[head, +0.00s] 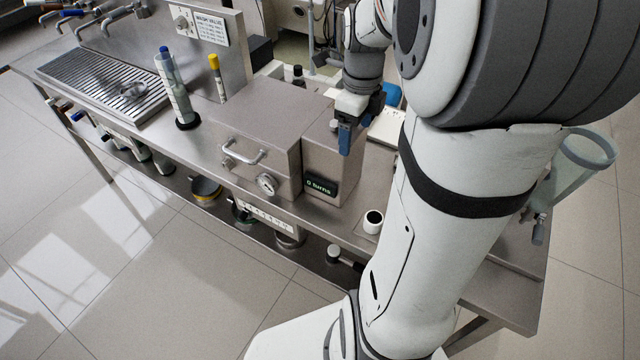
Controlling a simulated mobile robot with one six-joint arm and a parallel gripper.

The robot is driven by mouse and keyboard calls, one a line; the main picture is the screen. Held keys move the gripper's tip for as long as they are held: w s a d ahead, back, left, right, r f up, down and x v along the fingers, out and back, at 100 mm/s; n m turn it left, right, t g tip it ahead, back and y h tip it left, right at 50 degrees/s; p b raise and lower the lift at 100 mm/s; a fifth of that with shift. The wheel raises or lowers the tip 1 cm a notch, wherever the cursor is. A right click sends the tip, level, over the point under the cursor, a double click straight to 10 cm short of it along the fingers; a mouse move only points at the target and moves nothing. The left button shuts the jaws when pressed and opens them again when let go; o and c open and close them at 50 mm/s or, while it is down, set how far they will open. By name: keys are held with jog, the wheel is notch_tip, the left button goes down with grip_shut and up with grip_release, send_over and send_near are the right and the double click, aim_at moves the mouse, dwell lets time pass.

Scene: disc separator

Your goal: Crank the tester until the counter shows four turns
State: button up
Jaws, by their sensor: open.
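The tester (262,145) is a steel box on the bench, with a bar handle and a round dial on its front. The counter (321,187) on its right-hand housing (345,172) is a dark panel reading "0 turns". My gripper (347,136) is open, with blue fingers pointing down at the top of this housing. A small light knob (334,125) shows just left of the fingers; it may be the crank's grip. The rest of the crank is hidden or too small to make out. I cannot tell whether the fingers touch the knob.
A clear tube with a blue cap (173,88) and a yellow-capped tube (216,78) stand left of the tester. A white cup (373,221) stands at the right front. A slotted drain tray (100,85) lies at the far left. My arm hides much of the bench's right side.

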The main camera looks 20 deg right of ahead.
dwell(0.3)
notch_tip(320, 180, up, 8)
jog(key=p, duration=0.6)
jog(key=s+a+f+n+t+b, duration=0.1)
jog(key=s+a+n, duration=0.4)
jog(key=n, duration=0.9)
jog(key=s+a+f+n+t+b, duration=0.1)
jog(key=s+a+n, duration=0.5)
jog(key=n, duration=0.8)
jog(key=shift+s+a+f+n+t+b, duration=0.15)
jog(key=shift+a+f+n+t+b, duration=0.2)
jog(key=shift+a+t+b, duration=0.4)
